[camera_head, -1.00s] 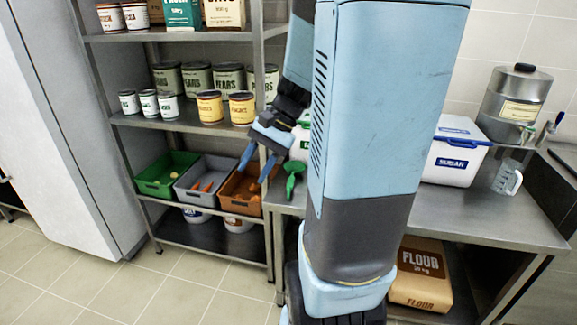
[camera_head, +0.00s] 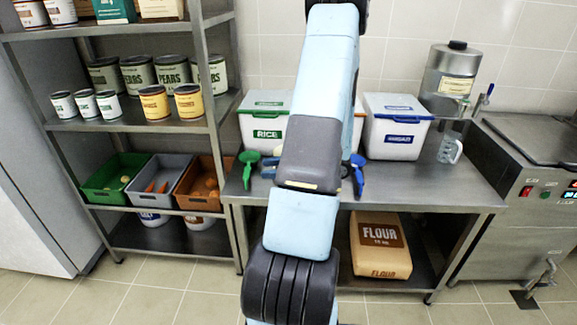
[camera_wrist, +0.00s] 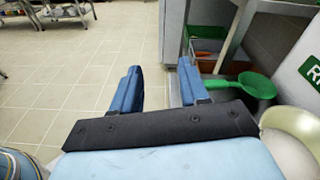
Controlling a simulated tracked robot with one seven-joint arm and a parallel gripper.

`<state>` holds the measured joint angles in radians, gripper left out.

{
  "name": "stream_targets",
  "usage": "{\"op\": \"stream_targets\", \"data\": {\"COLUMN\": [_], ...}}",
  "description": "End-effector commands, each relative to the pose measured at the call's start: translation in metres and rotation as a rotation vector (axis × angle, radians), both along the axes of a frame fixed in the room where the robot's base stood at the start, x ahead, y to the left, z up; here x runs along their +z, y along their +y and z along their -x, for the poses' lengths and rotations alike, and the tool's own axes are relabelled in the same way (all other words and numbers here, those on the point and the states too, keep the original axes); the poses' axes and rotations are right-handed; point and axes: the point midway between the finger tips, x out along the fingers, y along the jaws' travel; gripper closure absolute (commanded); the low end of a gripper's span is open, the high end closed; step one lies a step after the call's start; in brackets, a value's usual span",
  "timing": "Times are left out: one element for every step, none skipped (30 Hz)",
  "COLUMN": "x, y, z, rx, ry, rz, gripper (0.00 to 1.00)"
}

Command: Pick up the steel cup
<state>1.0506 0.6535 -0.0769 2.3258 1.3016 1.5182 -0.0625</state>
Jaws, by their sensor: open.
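I cannot make out a steel cup in either view; it may be hidden behind my arm. In the wrist view my gripper (camera_wrist: 160,86) is open, its two blue fingers apart with only floor and a pale upright panel beyond them. In the head view my arm hides most of the gripper; a bit of blue shows left of the arm, over the steel counter (camera_head: 462,189). A clear handled jug (camera_head: 449,149) stands on the counter at the right, apart from my gripper.
A rice box (camera_head: 262,112), a sugar box (camera_head: 396,127), a green scoop (camera_head: 249,170) and a blue scoop (camera_head: 358,172) are on the counter. A steel dispenser (camera_head: 449,75) stands behind the jug. A shelf rack (camera_head: 150,125) is at left. A flour bag (camera_head: 380,245) sits below.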

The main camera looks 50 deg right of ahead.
Motion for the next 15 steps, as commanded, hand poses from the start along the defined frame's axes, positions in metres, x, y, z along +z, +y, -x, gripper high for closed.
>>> {"op": "stream_targets", "data": {"x": [-0.014,-0.021,-0.031,-0.038,-0.044,-0.052,-0.059,-0.064,-0.070,-0.075,-0.079,-0.083,-0.086,-0.088,-0.090], "y": [-0.015,-0.023,-0.034,-0.041,-0.049,-0.058,-0.064,-0.069,-0.076,-0.080,-0.084,-0.088,-0.090,-0.092,-0.094], "z": [0.007,0.010,0.015,0.019,0.023,0.028,0.032,0.035,0.040,0.043,0.046,0.049,0.051,0.053,0.054], "rx": [-0.064,-0.101,-0.150,-0.184,-0.219,-0.261,-0.290,-0.318,-0.351,-0.372,-0.391,-0.413,-0.426,-0.436,-0.447], "ry": [0.003,0.001,-0.002,-0.003,-0.006,-0.009,-0.010,-0.012,-0.015,-0.017,-0.018,-0.020,-0.021,-0.022,-0.024], "rz": [-0.042,-0.065,-0.094,-0.113,-0.132,-0.155,-0.170,-0.184,-0.201,-0.212,-0.221,-0.231,-0.238,-0.243,-0.248], "gripper": [0.56,0.56,0.56,0.56,0.56,0.56,0.56,0.56,0.56,0.56,0.56,0.56,0.56,0.56,0.56]}}
